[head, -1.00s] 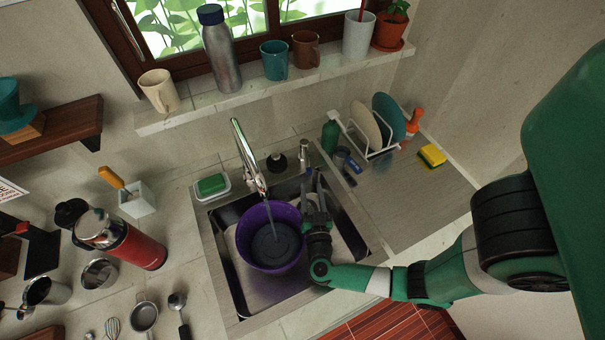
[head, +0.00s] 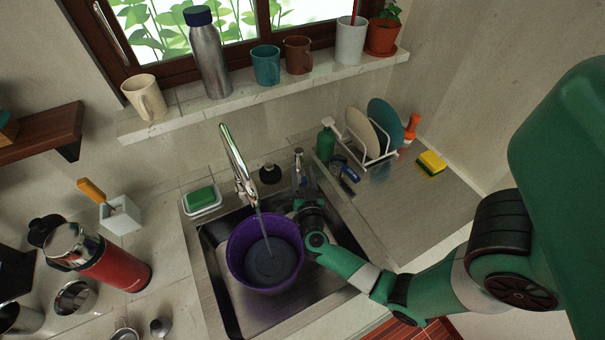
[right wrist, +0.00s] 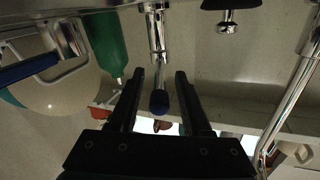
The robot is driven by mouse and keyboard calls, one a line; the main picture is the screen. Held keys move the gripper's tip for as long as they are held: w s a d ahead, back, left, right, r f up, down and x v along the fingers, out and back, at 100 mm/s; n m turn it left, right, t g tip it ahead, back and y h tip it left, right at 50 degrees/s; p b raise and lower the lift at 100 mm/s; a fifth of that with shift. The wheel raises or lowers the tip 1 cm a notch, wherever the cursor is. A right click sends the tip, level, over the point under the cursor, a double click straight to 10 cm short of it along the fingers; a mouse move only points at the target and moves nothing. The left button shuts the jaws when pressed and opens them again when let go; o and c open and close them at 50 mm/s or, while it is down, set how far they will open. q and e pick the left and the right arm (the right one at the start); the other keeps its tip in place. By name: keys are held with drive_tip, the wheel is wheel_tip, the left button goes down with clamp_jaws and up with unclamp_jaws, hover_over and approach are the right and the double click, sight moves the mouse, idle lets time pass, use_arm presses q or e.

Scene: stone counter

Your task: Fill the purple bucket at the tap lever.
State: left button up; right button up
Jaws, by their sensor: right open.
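The purple bucket (head: 235,265) stands upright in the sink, under the chrome spout (head: 238,160). A thin water stream (head: 263,228) runs into it, and grey water shows inside. The chrome tap lever (head: 299,163) stands behind the sink, right of the spout. In the right wrist view the lever (right wrist: 157,50) hangs down with its dark blue tip (right wrist: 159,102) between my fingers, with gaps on both sides. My right gripper (head: 308,190) is open, right of the bucket's rim; its fingers also show in the right wrist view (right wrist: 160,88). My left gripper is out of view.
A soap dish (head: 202,203) sits left of the tap and a black knob (head: 270,173) beside it. A green bottle (head: 325,145), a blue-handled item (head: 348,173) and a dish rack (head: 375,155) stand right of the lever.

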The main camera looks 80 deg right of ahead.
drive_tip(key=shift+w+d, duration=0.15)
drive_tip(key=shift+d, duration=0.3)
clamp_jaws()
idle(1.1)
